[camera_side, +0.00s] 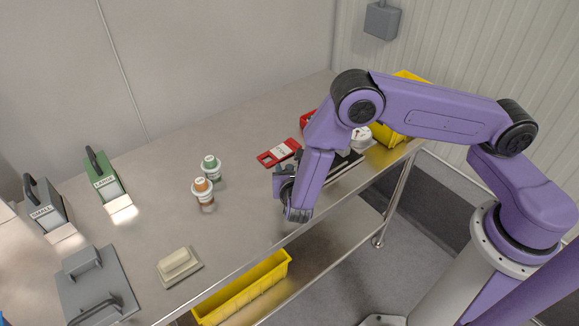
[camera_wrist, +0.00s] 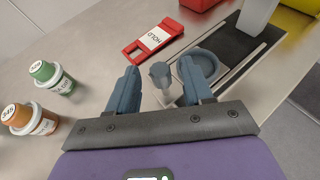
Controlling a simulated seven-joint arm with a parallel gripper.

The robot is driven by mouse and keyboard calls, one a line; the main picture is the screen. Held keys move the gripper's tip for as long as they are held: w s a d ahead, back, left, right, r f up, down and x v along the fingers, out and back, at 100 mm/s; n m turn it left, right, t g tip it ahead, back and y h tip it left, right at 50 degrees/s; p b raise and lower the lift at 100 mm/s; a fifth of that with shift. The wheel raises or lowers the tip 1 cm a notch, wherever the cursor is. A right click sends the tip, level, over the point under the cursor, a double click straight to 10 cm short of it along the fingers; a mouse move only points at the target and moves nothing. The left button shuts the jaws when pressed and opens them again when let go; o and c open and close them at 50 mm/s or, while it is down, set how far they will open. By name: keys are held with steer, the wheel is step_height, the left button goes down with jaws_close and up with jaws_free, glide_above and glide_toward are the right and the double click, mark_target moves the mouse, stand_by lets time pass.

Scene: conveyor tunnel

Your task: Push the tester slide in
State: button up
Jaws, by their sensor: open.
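The tester slide shows in the wrist view as a grey piece with a round cup (camera_wrist: 203,62) and a knob (camera_wrist: 160,74) at its near end. It sits at the near end of the tester's dark track (camera_wrist: 232,42), between two pale rails. My gripper (camera_wrist: 160,70) is open, and the knob appears between its fingertips; I cannot tell whether they touch it. The right finger hides part of the cup. In the side view my gripper (camera_side: 282,172) is low over the bench at the track's near end, and my arm hides most of the slide.
A red HOLD tag (camera_wrist: 153,38) lies left of the track. Two lidded cups, green (camera_side: 210,166) and orange (camera_side: 202,188), stand on the open bench. The bench's front edge is close.

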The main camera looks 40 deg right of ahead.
steer(key=shift+x, duration=1.2)
jaws_close()
steer(key=d, duration=0.9)
steer(key=shift+d, duration=0.15)
jaws_free()
steer(key=shift+d, duration=0.1)
steer(key=shift+a, duration=0.2)
steer(key=shift+s+a+r, duration=0.15)
steer(key=shift+s+a, duration=0.1)
steer(key=shift+a, duration=0.05)
steer(key=v, duration=1.6)
steer(key=shift+s, duration=0.25)
